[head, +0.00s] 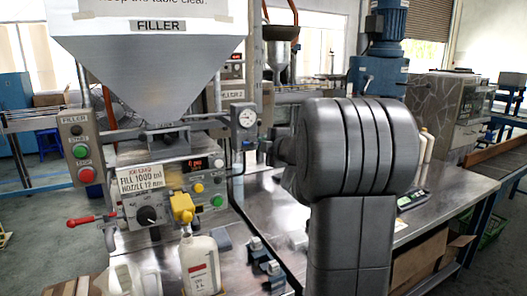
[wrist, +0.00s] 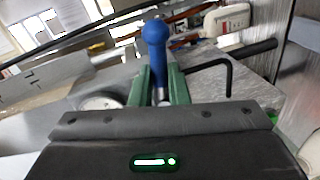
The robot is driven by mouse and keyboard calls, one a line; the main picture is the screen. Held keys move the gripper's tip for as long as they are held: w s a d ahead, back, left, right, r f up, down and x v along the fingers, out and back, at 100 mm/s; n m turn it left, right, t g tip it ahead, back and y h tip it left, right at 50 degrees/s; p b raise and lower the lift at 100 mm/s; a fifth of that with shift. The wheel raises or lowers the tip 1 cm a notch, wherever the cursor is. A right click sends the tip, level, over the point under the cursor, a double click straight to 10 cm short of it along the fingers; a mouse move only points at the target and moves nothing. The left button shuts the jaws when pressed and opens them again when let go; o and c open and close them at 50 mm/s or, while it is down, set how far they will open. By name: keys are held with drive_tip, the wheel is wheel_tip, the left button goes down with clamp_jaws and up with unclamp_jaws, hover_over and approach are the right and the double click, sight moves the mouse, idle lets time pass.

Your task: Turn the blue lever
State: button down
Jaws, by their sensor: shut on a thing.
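The blue lever (wrist: 157,35) shows in the wrist view as a rounded blue knob standing up between two green fingers, with a metal shaft below it. My gripper (wrist: 161,78) is shut on the lever, one finger on each side, below the knob's top. In the head view my grey arm reaches toward the filler beside the gauge, and it hides the gripper. I cannot make out the lever clearly there.
The filler hopper (head: 150,75) stands over a control panel with knobs and buttons. A round gauge (head: 247,118) is beside it. A red-handled lever (head: 82,221) sticks out at the left. A white bottle (head: 200,265) stands in front. The metal table (head: 425,215) has bare room at the right.

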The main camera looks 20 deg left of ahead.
drive_tip(key=shift+r+n+b, duration=0.25)
drive_tip(key=shift+n+b, duration=0.05)
drive_tip(key=shift+n, duration=0.5)
drive_tip(key=c, duration=1.4)
unclamp_jaws()
drive_tip(key=shift+r, duration=0.1)
drive_tip(key=v, duration=1.4)
drive_tip(key=shift+s+a, duration=0.1)
drive_tip(key=shift+a, duration=0.05)
